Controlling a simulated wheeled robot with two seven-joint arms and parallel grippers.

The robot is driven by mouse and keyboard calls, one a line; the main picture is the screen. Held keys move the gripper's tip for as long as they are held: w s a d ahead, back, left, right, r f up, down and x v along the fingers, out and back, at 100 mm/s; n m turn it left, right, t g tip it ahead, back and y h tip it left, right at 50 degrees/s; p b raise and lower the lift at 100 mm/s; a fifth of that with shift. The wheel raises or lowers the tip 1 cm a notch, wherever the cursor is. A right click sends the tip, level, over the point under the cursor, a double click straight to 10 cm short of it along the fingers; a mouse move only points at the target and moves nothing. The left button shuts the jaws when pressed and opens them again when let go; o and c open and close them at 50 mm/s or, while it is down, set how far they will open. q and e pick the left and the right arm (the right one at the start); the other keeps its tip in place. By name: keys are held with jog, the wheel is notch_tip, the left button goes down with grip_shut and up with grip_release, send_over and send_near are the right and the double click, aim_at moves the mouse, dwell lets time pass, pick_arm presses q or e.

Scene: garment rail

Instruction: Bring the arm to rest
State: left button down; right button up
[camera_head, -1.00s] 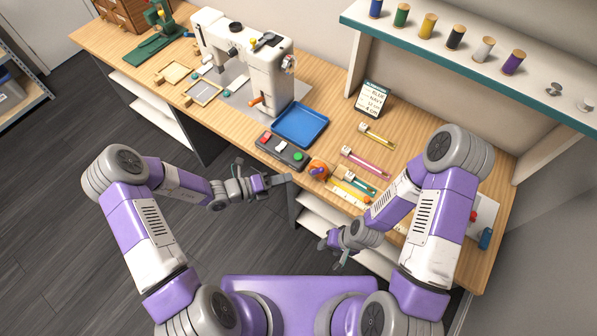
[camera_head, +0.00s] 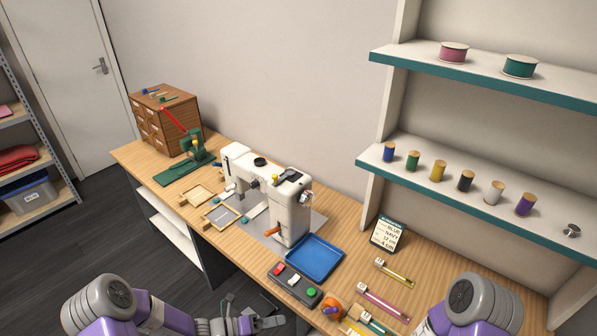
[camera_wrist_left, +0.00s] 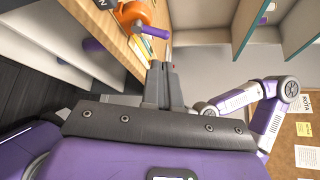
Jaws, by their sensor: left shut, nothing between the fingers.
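My left gripper (camera_head: 265,322) is low in the head view, in front of the table's front edge. It is shut and empty. In the left wrist view its fingers (camera_wrist_left: 160,80) are together, close to the table edge and shelving below it. My right arm (camera_head: 470,300) shows only its upper part at the bottom right of the head view. Part of that arm (camera_wrist_left: 245,98) also shows in the left wrist view. The right gripper cannot be made out.
The wooden table (camera_head: 345,218) holds a sewing machine (camera_head: 290,205), a blue tray (camera_head: 315,258), a button box (camera_head: 293,284) and an orange item (camera_head: 332,308) near its front edge. A spool shelf (camera_head: 480,205) stands behind. Dark floor (camera_head: 110,230) is clear at left.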

pick_arm(q)
jog(key=s+f+m+g+y, duration=0.3)
jog(key=s+f+m+y, duration=0.2)
jog(key=m, duration=1.2)
jog(key=s+f+m+g+y+b, duration=0.1)
jog(key=s+f+m+g+y, duration=0.2)
jog(key=m, duration=1.4)
jog(key=s+f+y, duration=0.2)
jog(key=s+f, duration=0.3)
jog(key=s, duration=0.2)
jog(key=shift+s+d, duration=0.4)
jog(key=shift+f, duration=0.1)
